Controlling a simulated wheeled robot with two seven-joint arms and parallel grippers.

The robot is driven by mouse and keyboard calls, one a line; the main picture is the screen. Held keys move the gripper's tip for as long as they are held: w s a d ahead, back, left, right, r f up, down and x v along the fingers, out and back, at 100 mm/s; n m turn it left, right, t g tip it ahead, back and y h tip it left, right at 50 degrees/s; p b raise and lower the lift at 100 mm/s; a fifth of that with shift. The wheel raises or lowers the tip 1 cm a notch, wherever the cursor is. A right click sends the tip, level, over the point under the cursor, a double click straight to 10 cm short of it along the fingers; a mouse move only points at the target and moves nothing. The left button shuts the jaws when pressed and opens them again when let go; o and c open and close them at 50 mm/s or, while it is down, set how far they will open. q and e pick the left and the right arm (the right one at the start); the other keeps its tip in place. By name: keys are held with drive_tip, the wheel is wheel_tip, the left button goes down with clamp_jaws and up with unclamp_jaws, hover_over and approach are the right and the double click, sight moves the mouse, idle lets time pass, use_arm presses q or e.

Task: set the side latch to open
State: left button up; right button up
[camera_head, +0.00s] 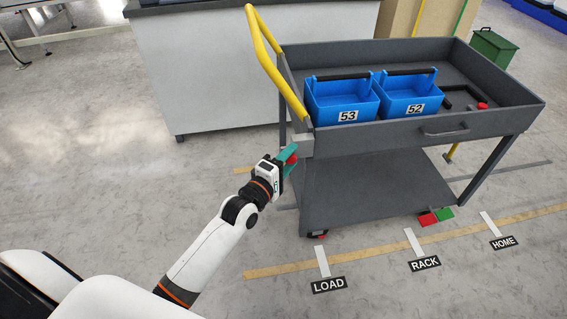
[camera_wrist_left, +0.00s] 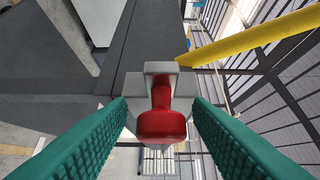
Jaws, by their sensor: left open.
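The side latch (camera_head: 293,159) has a red knob and sits at the near left corner of the grey cart (camera_head: 420,133), below the yellow handle (camera_head: 262,45). In the left wrist view the red latch (camera_wrist_left: 162,125) stands in a light grey bracket (camera_wrist_left: 160,68). My left gripper (camera_head: 288,154) is at this corner, with teal fingers. In the wrist view the fingers of the left gripper (camera_wrist_left: 160,108) are apart, one on each side of the knob, with gaps showing on both sides. My right gripper is not in view.
Blue boxes 53 (camera_head: 340,102) and 52 (camera_head: 408,95) stand in the cart's top tray. A red and a green pad (camera_head: 445,213) are low by the cart. Floor labels LOAD (camera_head: 329,285), RACK (camera_head: 425,263) and HOME (camera_head: 503,243) lie in front. The floor at left is clear.

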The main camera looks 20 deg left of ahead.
use_arm(q)
drive_tip(key=shift+s, duration=0.35)
drive_tip(key=s+a+p, duration=0.1)
drive_tip(key=s+a, duration=0.1)
drive_tip(key=s, duration=0.9)
drive_tip(key=shift+a+p, duration=0.2)
drive_tip(key=shift+p, duration=0.15)
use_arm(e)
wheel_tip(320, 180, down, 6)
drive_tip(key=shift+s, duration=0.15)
